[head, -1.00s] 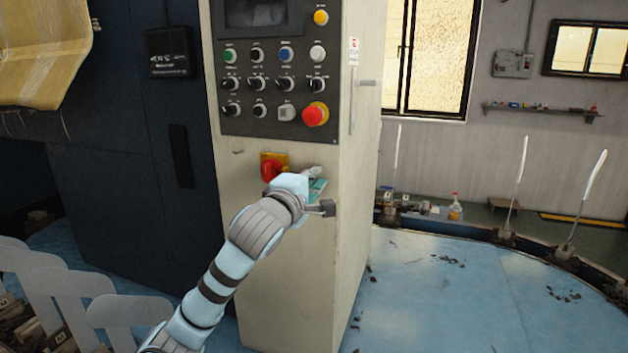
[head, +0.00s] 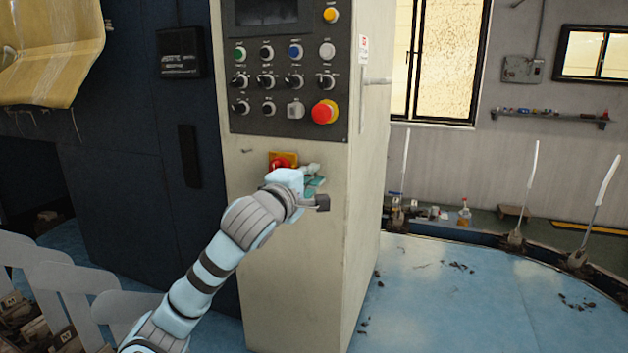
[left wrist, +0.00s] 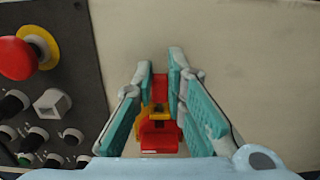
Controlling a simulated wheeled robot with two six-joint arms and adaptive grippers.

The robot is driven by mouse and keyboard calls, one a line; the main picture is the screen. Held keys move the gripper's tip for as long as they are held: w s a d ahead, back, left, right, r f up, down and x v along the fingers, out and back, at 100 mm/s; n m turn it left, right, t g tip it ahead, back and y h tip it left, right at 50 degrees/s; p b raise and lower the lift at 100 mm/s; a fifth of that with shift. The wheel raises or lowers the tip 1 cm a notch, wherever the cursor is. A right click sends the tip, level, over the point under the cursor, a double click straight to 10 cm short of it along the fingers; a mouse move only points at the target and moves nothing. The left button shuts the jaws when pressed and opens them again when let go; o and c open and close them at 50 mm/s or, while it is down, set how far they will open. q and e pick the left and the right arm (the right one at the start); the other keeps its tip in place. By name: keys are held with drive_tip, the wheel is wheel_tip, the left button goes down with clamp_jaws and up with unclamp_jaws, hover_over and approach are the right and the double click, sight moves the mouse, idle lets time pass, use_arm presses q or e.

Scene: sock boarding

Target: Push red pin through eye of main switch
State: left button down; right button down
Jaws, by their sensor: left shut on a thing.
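The main switch (head: 281,160) has a red handle on a yellow plate, on the front of the beige cabinet below the control panel. My left gripper (head: 314,176) is right in front of the cabinet beside the switch, and my wrist hides the switch's lower part. In the left wrist view the switch (left wrist: 158,138) shows between the teal finger pads. My left gripper (left wrist: 161,78) is shut on a red piece, seemingly the red pin (left wrist: 160,90), between its fingertips. I cannot tell whether the pin is in the eye. My right gripper is not in view.
The control panel (head: 296,82) above has several knobs and a red emergency stop button (head: 325,112). A handle (head: 377,81) sticks out from the cabinet's right side. Grey sock boards (head: 85,288) stand at lower left. The blue floor (head: 450,300) at right is largely open.

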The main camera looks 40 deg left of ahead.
use_arm(q)
drive_tip(key=shift+s+a+b, duration=0.1)
drive_tip(key=shift+a+b, duration=0.2)
drive_tip(key=shift+a, duration=0.05)
drive_tip(key=c, duration=1.5)
unclamp_jaws()
drive_tip(key=shift+c, duration=0.2)
